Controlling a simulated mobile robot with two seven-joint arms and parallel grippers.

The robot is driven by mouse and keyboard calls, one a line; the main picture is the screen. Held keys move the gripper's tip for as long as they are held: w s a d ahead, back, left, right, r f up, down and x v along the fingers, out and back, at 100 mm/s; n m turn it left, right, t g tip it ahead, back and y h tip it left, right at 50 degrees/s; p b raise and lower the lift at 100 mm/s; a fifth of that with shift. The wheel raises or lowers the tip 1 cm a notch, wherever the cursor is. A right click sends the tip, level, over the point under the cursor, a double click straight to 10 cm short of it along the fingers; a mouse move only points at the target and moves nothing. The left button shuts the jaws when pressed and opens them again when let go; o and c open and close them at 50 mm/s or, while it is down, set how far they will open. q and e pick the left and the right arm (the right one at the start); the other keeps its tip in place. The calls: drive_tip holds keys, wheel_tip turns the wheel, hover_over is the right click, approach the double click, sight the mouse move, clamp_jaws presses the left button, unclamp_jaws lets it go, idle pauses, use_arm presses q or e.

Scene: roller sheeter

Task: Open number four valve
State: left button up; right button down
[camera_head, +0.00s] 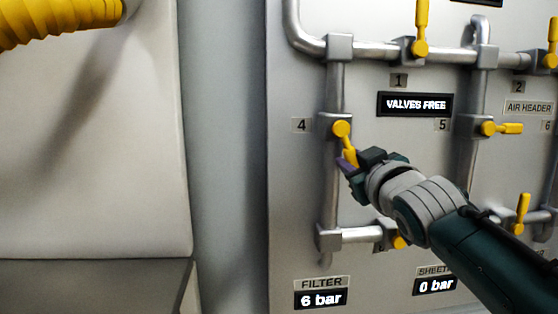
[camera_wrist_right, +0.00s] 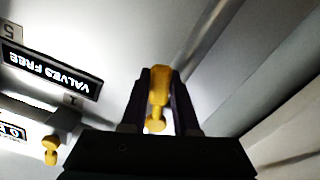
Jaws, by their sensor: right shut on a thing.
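The number four valve has a yellow handle (camera_head: 342,130) on a vertical grey pipe, next to the label 4 (camera_head: 301,125). The handle points down and slightly to the right, a little off the line of the pipe. My right gripper (camera_head: 347,163) is shut on the lower part of this handle and partly hides it. In the right wrist view the yellow handle (camera_wrist_right: 159,84) stands between the two dark fingers of the gripper (camera_wrist_right: 157,95). My left gripper is not in view.
Other yellow handles surround the arm: valve 1 (camera_head: 421,28), valve 5 (camera_head: 508,128), one at lower right (camera_head: 522,213) and one partly hidden below (camera_head: 400,242). The display (camera_head: 415,104) reads VALVES FREE; FILTER (camera_head: 320,299) reads 6 bar, another 0 bar (camera_head: 436,286). A yellow hose (camera_head: 55,22) hangs upper left.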

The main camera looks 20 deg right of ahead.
drive_tip(key=shift+w+a+f+m, duration=0.15)
drive_tip(key=shift+a+m, duration=0.45)
drive_tip(key=shift+m, duration=0.6)
drive_tip(key=shift+w+a+f+m, duration=0.15)
drive_tip(key=shift+a+m, duration=0.45)
drive_tip(key=shift+m, duration=0.6)
drive_tip(key=c, duration=0.7)
unclamp_jaws()
drive_tip(key=shift+o, duration=0.2)
drive_tip(key=p+v, duration=0.1)
drive_tip(key=v, duration=0.9)
drive_tip(key=shift+p, duration=0.35)
